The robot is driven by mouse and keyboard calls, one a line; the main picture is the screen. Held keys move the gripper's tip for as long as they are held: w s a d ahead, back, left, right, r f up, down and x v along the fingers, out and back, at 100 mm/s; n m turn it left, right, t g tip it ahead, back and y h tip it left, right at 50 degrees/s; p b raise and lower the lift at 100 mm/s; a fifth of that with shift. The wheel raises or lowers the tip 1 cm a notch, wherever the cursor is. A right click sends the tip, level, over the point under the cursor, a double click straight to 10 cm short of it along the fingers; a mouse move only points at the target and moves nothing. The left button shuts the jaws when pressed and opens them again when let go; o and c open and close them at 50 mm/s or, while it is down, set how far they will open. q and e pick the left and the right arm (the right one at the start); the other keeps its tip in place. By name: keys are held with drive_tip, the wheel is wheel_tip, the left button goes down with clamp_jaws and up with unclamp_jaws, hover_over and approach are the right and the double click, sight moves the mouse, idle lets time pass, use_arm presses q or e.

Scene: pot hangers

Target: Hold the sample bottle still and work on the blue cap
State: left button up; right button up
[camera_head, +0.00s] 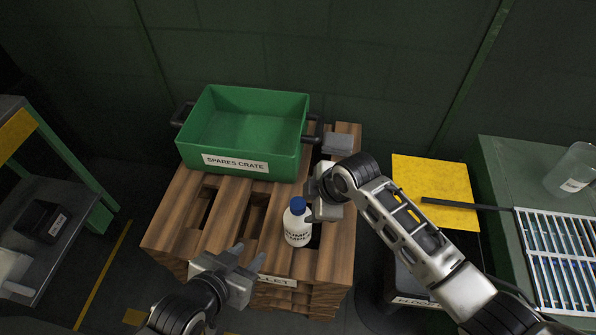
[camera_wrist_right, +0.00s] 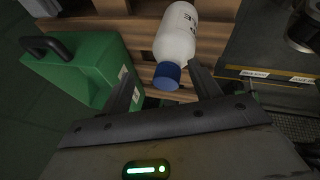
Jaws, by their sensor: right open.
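The white sample bottle (camera_head: 297,230) stands upright on the wooden pallet, near its front right. Its blue cap (camera_head: 298,204) is on top. In the right wrist view, the bottle (camera_wrist_right: 177,35) lies beyond the fingers, with the blue cap (camera_wrist_right: 167,76) toward the camera and between the fingers in the picture. My right gripper (camera_head: 319,190) is open beside the cap, on its right; contact cannot be told. My left gripper (camera_head: 249,258) is open and empty at the lower left of the bottle, apart from it.
The green spares crate (camera_head: 243,164) with dark handles stands on the back of the pallet (camera_head: 165,225). A bench with a clear beaker (camera_head: 571,172) and a rack (camera_head: 555,255) is at right. A yellow panel (camera_head: 430,178) lies behind my right arm. A shelf stands at left.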

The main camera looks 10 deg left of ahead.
sight(298, 203)
drive_tip(key=a+r+n, duration=0.1)
drive_tip(key=n, duration=0.1)
drive_tip(key=a+r+n+g+h, duration=0.1)
drive_tip(key=r+n, duration=0.1)
drive_tip(key=a+r+n+g, duration=0.1)
drive_tip(key=n, duration=0.1)
drive_tip(key=shift+w+a+r+h, duration=0.1)
drive_tip(key=shift+a+r+h, duration=0.1)
drive_tip(key=shift+r+h, duration=0.1)
wheel_tip(298, 203, up, 4)
drive_tip(key=n+g+h, duration=0.1)
drive_tip(key=n+h, duration=0.2)
drive_tip(key=n, duration=0.2)
wheel_tip(298, 203, down, 12)
drive_tip(key=shift+r, duration=0.15)
drive_tip(key=shift+d, duration=0.1)
clamp_jaws()
